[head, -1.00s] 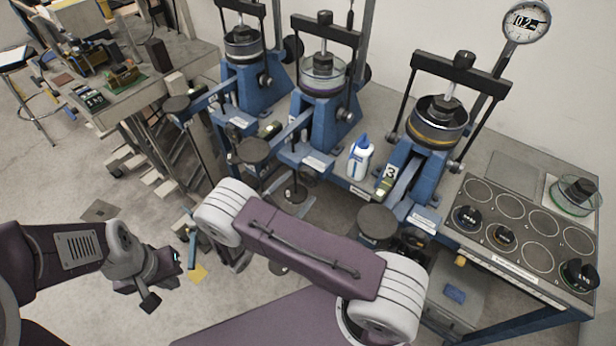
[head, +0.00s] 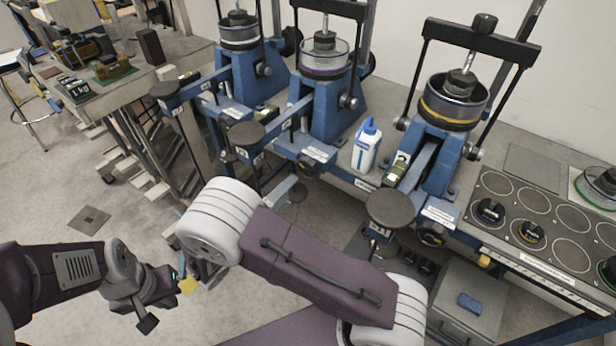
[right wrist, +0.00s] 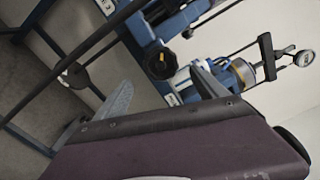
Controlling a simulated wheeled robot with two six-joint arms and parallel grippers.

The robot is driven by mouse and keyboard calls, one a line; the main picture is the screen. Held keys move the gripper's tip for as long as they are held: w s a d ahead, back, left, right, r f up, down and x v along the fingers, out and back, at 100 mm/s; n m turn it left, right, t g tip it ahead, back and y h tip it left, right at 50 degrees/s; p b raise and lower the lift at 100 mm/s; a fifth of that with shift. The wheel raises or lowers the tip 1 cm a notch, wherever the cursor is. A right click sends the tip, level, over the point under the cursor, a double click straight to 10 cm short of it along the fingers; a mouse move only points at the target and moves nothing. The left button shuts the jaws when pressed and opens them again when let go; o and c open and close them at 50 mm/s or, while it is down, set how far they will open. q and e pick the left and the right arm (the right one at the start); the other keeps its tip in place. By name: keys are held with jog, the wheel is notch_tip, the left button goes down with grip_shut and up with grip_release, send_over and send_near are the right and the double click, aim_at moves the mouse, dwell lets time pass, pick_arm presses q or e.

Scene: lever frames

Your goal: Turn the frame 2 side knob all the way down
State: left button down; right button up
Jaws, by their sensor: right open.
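Frame 2 is the middle blue lever frame (head: 335,105), with a purple-ringed dish under its crossbar. Its black side knob (head: 308,166) sits low on the front of its base. The knob also shows in the right wrist view (right wrist: 161,64), straight ahead between my fingers. My right gripper (right wrist: 160,80) is open and empty, with its two grey fingers apart and short of the knob. In the head view my purple forearm hides most of that gripper. My left gripper (head: 160,300) hangs low at the left over the floor, away from the frames; its jaws are unclear.
A white and blue bottle (head: 366,146) stands between frame 2 and the right blue frame (head: 440,150). Round dark pads (head: 246,134) on levers jut out in front of the frames. A grey cabinet (head: 465,300) stands below at the right. The floor at the left is open.

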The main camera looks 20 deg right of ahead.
aim_at(306, 172)
jog(key=shift+d+r, duration=0.1)
jog(key=b+x, duration=0.3)
jog(key=x, duration=0.6)
jog(key=shift+d+b, duration=0.15)
jog(key=shift+b, duration=0.25)
jog(key=shift+w+d, duration=0.1)
jog(key=shift+w, duration=0.05)
jog(key=c, duration=0.3)
grip_shut()
